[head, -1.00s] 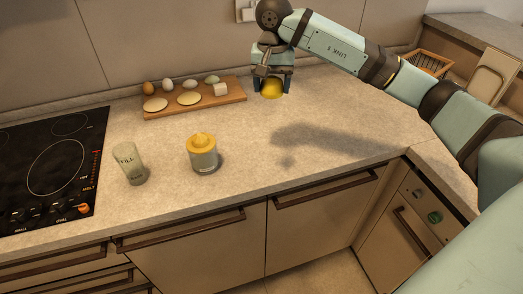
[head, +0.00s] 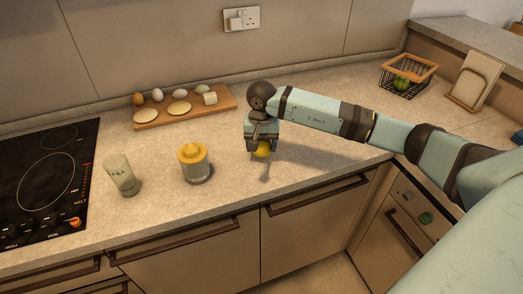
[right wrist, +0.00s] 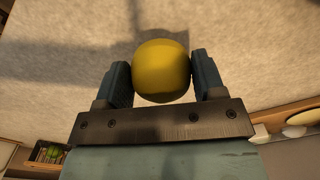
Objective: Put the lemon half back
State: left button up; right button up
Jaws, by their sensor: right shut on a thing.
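A yellow lemon half (head: 263,150) is held between the fingers of my right gripper (head: 262,146), a little above the counter. In the right wrist view the lemon half (right wrist: 162,70) sits between both fingertips of the gripper (right wrist: 161,80), its rounded side showing. A wooden board (head: 212,107) lies near the back wall, holding eggs, flat pale rounds and a white cube. A juicer (head: 194,165) with a yellow top stands left of my right gripper. My left gripper is not in view.
A glass marked with a fill line (head: 123,176) stands left of the juicer, beside the black hob (head: 45,190). Counter between gripper and basket is clear.

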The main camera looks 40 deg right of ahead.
aim_at(262, 159)
notch_tip(262, 159, down, 3)
jog(key=shift+r, duration=0.1)
jog(key=o, duration=0.9)
jog(key=shift+r, duration=0.3)
notch_tip(262, 159, up, 11)
jog(key=shift+f+b, duration=0.2)
jog(key=shift+b, duration=0.25)
jog(key=shift+r, duration=0.45)
